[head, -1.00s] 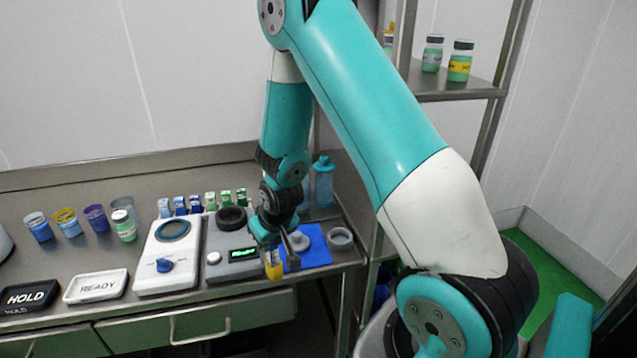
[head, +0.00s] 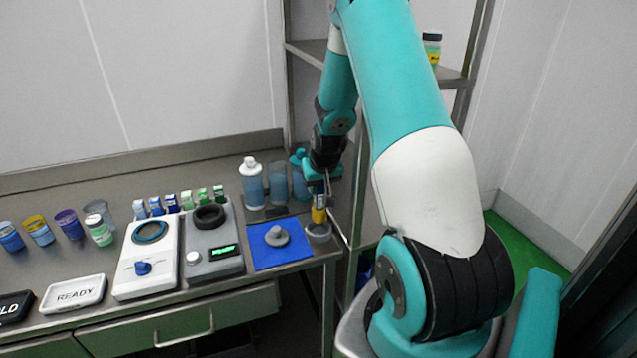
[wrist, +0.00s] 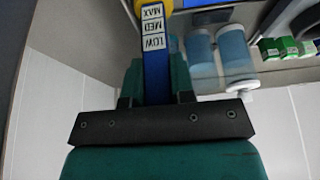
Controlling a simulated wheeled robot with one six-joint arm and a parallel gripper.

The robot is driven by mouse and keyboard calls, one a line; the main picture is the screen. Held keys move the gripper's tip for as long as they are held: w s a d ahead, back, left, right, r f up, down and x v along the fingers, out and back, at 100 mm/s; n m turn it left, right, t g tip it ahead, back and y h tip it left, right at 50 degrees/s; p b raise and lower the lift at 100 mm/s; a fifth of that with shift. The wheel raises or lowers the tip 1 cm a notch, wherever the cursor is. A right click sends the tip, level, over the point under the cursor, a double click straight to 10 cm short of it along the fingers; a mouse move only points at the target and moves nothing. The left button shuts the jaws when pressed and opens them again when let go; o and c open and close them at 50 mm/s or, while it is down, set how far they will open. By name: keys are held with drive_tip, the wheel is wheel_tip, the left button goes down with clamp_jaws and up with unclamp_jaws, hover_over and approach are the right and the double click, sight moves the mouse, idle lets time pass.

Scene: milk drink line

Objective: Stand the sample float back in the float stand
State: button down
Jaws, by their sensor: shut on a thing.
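The sample float has a yellow body (head: 319,214) and a blue stem (wrist: 156,75) with LOW, MED and MAX labels. My gripper (wrist: 158,88) is shut on the stem. In the head view my gripper (head: 318,186) is at the right end of the bench, with the float hanging upright below it. The float stand (head: 318,233), a round grey cup, is directly under the float in that view. I cannot tell whether the float's lower end is inside the cup or just above it.
Left of the stand, a grey knobbed piece (head: 276,236) sits on a blue mat (head: 266,257). Clear bluish bottles (head: 252,188) stand behind. A scale with a green display (head: 222,252) is further left. A metal shelf post (head: 358,215) rises close on the right.

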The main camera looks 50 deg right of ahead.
sight(318, 199)
drive_tip(key=shift+f+b, duration=1.05)
drive_tip(key=shift+f, duration=0.75)
drive_tip(key=shift+f+b, duration=0.55)
drive_tip(key=shift+f, duration=0.1)
drive_tip(key=c, duration=1.2)
unclamp_jaws()
drive_tip(key=shift+c, duration=0.2)
drive_tip(key=shift+a, duration=0.1)
drive_tip(key=p+v, duration=0.7)
drive_tip(key=v, duration=0.4)
